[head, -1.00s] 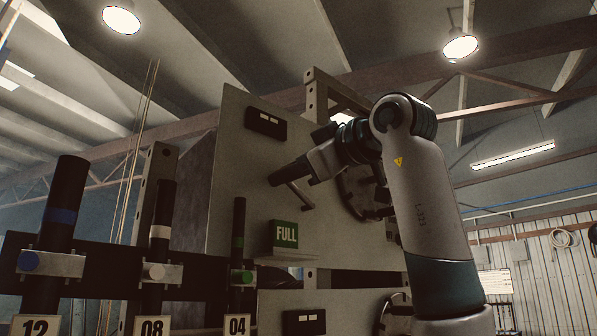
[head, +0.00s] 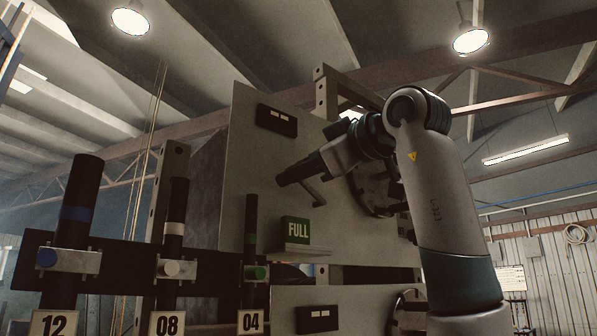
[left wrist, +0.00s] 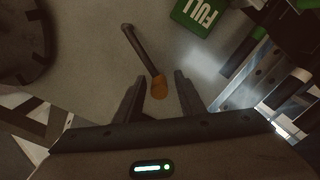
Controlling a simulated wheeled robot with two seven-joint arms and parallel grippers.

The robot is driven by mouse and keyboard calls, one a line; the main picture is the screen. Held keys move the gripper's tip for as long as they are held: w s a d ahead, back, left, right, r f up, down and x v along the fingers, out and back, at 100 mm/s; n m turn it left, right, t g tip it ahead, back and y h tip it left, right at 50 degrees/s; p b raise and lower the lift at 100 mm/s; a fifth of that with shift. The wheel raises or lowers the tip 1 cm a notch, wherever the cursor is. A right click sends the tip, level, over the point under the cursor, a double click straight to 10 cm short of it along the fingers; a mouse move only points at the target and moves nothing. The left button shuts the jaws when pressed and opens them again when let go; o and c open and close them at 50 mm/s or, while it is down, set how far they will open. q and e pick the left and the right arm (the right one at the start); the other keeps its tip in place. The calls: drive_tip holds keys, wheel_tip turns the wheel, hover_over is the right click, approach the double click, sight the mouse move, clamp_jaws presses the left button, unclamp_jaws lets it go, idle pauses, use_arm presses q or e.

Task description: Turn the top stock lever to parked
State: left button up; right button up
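The stock lever (left wrist: 143,50) is a dark rod with an orange knob (left wrist: 158,88), on a grey panel (head: 262,150). In the head view its lower end (head: 318,199) shows right of the green FULL sign (head: 298,230). My left gripper (head: 283,181) is in front of the panel, partly covering the lever. In the left wrist view my left gripper (left wrist: 155,84) is open, with one finger on each side of the knob and gaps showing. I cannot tell whether the knob is at fingertip depth. The FULL sign (left wrist: 199,14) is upside down there. My right gripper is not in view.
A dark round wheel (head: 372,188) is on the panel right of my gripper. Upright hoses marked 12 (head: 80,200), 08 (head: 174,225) and 04 (head: 250,225) stand at left. A dark plate with two white windows (head: 277,120) is above. A lower panel (head: 350,300) is underneath.

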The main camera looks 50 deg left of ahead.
use_arm(q)
drive_tip(key=s+d+b, duration=0.1)
drive_tip(key=d+b, duration=0.3)
drive_tip(key=d, duration=1.3)
drive_tip(key=shift+s, duration=0.15)
drive_tip(key=shift+d, duration=0.1)
